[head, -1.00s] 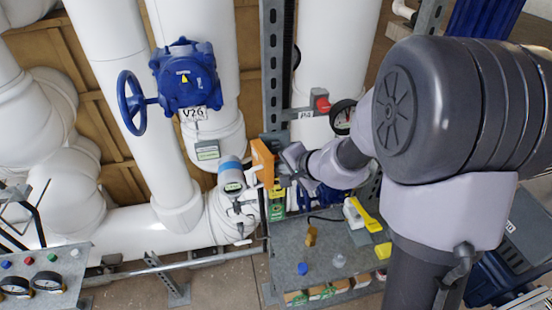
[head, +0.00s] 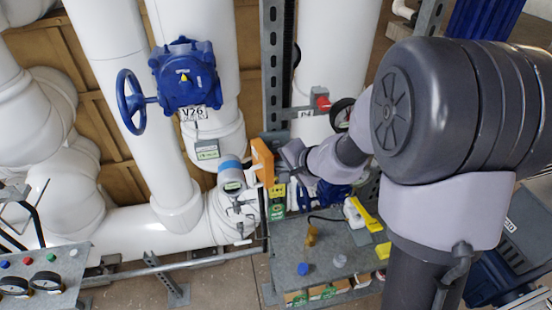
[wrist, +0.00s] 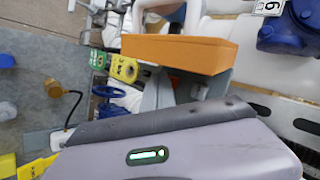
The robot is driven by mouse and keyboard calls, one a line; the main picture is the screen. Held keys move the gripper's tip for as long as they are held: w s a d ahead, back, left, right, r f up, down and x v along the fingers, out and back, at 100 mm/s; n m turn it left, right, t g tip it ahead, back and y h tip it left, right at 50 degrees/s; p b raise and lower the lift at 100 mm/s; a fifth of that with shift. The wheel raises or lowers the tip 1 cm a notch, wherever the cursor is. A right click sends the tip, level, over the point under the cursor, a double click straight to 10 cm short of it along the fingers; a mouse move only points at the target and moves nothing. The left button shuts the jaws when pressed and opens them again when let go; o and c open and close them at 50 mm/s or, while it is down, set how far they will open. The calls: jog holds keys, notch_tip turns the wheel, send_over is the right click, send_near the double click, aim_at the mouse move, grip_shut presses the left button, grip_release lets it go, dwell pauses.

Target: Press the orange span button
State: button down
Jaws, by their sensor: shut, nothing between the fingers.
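An orange block (head: 262,161) stands beside the metal post in the head view, just left of my gripper (head: 280,161). In the wrist view the orange block (wrist: 178,53) is large, directly beyond my grey fingers (wrist: 185,88). I cannot tell whether the fingers touch it. My gripper is shut and holds nothing between its fingers. A white transmitter with a blue band (head: 231,176) and a small display is left of the block. No lettering is readable on the block, and I cannot make out a separate span button.
A grey bench (head: 325,262) below holds a brass fitting (head: 311,235), a blue cap (head: 303,269) and a yellow-handled tool (head: 366,214). A metal post (head: 276,70) and white pipes stand close to the gripper. A blue valve (head: 186,76) labelled V26 is at upper left.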

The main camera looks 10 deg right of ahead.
jog(key=shift+w, duration=0.45)
dwell(0.6)
jog(key=shift+s+b, duration=0.75)
jog(key=shift+s, duration=0.15)
jog(key=s+b, duration=0.2)
jog(key=s, duration=0.3)
dwell(0.9)
